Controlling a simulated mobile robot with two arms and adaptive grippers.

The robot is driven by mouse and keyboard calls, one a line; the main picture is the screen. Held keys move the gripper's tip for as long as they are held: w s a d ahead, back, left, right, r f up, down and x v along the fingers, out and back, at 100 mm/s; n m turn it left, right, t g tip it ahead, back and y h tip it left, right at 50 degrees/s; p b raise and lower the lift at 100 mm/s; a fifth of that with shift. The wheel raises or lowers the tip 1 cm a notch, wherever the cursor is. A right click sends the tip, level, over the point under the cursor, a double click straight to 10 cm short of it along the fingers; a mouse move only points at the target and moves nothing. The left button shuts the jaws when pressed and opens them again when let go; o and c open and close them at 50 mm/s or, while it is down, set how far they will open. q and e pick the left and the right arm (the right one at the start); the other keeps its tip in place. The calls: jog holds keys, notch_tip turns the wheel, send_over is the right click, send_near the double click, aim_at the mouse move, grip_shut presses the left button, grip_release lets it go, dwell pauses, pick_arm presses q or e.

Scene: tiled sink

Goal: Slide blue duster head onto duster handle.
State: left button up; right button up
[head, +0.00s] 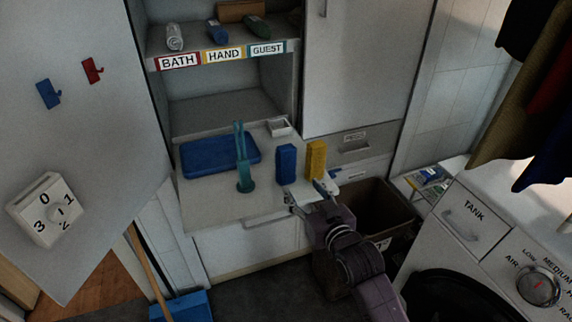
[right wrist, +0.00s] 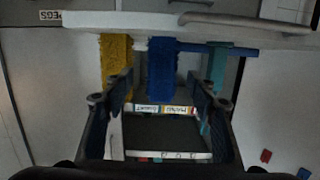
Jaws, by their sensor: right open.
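The blue duster head (head: 286,165) stands upright on the counter, left of a yellow duster head (head: 316,160). The duster handle (head: 241,165) is teal, with two upright prongs above a round base, left of the blue head. My right gripper (head: 308,196) is open and empty, just in front of the two heads at the counter's front edge. The right wrist view is upside down; in it the blue head (right wrist: 162,66) shows between the fingers (right wrist: 160,88), the yellow head (right wrist: 115,62) at left, the handle (right wrist: 218,75) at right. My left gripper is not in view.
A blue tray (head: 203,160) lies behind the handle, with a small white box (head: 279,127) at the back. Labelled shelves (head: 222,55) rise behind. A dark bin (head: 375,205) and a washing machine (head: 450,260) stand to the right. The counter's front left is clear.

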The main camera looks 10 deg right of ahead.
aim_at(288, 152)
jog(key=w+r, duration=0.1)
jog(key=w+r+t, duration=0.1)
jog(key=w+r, duration=0.1)
jog(key=w+r+t, duration=0.1)
jog(key=r, duration=0.1)
jog(key=shift+w+a+r, duration=0.15)
jog(key=shift+a+r, duration=0.05)
jog(key=shift+a, duration=0.2)
jog(key=w, duration=0.2)
jog(key=w+a+p, duration=0.1)
jog(key=w, duration=0.2)
jog(key=shift+w+a+r, duration=0.1)
jog(key=shift+w+a, duration=0.35)
jog(key=shift+w, duration=0.5)
jog(key=c, duration=1.2)
